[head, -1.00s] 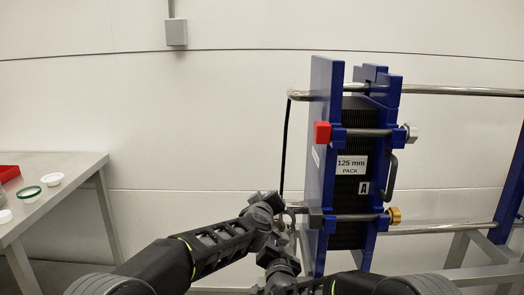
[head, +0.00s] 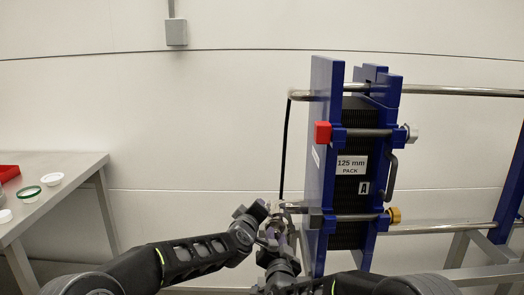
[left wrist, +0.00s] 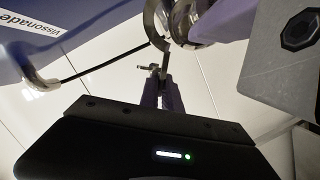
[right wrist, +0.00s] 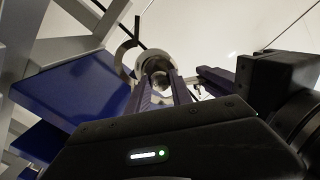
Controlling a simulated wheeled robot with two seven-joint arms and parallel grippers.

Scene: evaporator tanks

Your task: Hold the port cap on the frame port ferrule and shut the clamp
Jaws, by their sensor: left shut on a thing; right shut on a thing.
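The frame port with its ferrule is at the lower left of the blue plate stack, small and partly covered in the head view. My right gripper (head: 279,237) is below it. In the right wrist view its fingers (right wrist: 158,88) are shut on the round metal port cap (right wrist: 153,66), at the port's end. The clamp (right wrist: 125,58) shows as a curved metal half, swung open beside the cap. In the left wrist view the clamp (left wrist: 156,25) hangs by the ferrule, and my left gripper (left wrist: 163,84) is shut on its thin metal end piece. Whether cap and ferrule touch flush is hidden.
The blue plate frame (head: 325,160) stands right of my grippers, with steel rails behind. A grey block (left wrist: 284,55) is close by in the left wrist view. A table (head: 55,190) with a red bin and small round parts is far left.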

